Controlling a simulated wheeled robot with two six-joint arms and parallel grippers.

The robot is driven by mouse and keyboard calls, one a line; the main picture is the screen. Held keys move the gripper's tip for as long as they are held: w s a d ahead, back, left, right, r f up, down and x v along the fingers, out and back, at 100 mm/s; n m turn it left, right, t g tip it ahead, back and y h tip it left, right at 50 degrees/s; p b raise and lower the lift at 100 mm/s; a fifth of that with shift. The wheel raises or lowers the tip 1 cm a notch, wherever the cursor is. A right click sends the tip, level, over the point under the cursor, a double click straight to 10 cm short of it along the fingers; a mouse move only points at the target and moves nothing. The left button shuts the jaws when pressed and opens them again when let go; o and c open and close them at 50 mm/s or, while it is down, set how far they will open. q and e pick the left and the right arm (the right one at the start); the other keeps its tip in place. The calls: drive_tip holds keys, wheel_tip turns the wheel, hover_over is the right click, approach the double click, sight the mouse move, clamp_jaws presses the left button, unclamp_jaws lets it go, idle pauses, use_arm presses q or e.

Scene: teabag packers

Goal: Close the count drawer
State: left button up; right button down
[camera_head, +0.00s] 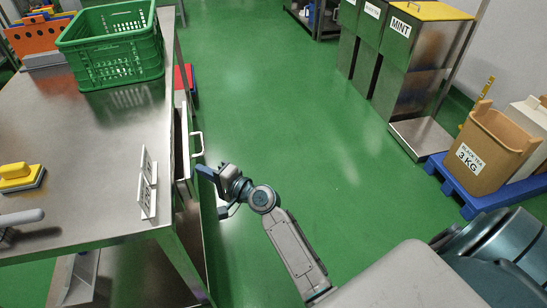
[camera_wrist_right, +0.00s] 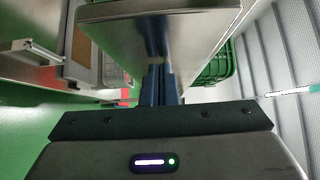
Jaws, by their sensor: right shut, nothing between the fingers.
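The metal drawer (camera_head: 184,140) is at the right side of the steel table. Its front stands out a little past the table edge, so it looks partly open. A pale bar handle (camera_head: 197,145) sticks out from the front. My right gripper (camera_head: 207,172) is shut and empty beside the near part of the drawer front, just below the handle in the head view. I cannot tell whether it touches the front. In the right wrist view the blue fingers (camera_wrist_right: 160,86) are together, pointing at a metal surface. My left gripper is not in view.
Metal bins (camera_head: 415,60) and a carton on a blue pallet (camera_head: 480,203) stand right. The green floor between is clear.

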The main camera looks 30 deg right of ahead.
drive_tip(key=shift+w+a, duration=0.2)
drive_tip(key=shift+a, duration=0.4)
drive_tip(key=shift+w+a, duration=0.15)
drive_tip(key=shift+a, duration=0.4)
drive_tip(key=shift+r, duration=0.1)
